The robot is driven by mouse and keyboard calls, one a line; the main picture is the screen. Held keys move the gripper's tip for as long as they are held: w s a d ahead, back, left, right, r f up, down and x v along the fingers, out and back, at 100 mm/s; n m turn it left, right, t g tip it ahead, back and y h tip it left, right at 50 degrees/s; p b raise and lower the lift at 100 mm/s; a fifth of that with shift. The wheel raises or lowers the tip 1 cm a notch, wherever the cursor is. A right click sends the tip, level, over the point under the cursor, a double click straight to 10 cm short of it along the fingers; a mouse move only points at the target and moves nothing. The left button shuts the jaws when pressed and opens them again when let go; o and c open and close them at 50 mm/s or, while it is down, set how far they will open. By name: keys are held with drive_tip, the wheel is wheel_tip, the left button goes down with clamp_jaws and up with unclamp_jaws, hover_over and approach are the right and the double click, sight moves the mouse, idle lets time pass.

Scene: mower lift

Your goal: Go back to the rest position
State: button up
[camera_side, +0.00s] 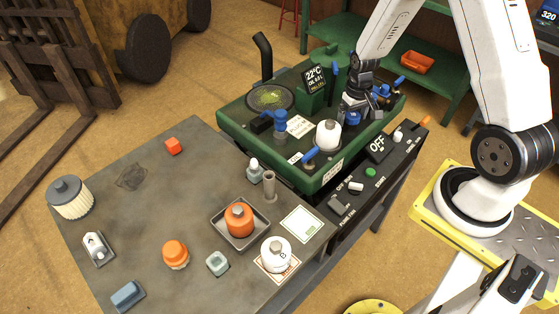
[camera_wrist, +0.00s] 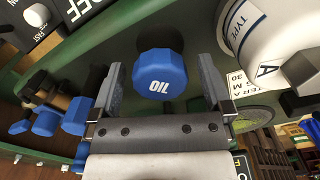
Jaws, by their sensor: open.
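My gripper (camera_side: 353,108) is over the right part of the green machine deck (camera_side: 237,122) in the side view. In the wrist view my gripper (camera_wrist: 160,68) is open, with one dark finger on each side of a blue cap marked OIL (camera_wrist: 158,84). The fingers appear apart from the cap, with a gap on both sides. In the side view the blue oil cap (camera_side: 352,118) shows only in part below my gripper. How far the fingertips reach down beside the cap is hard to tell.
A white bottle (camera_side: 328,135) stands on the deck close by; it looms at upper right in the wrist view (camera_wrist: 270,35). A blue-handled valve (camera_side: 281,124) and a display (camera_side: 315,78) stand farther left. The grey table (camera_side: 130,215) holds a tray (camera_side: 219,229) and several parts.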

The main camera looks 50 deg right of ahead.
drive_tip(key=shift+n, duration=1.9)
clamp_jaws()
drive_tip(key=m, duration=0.6)
drive_tip(key=shift+m, duration=0.3)
drive_tip(key=shift+m, duration=2.6)
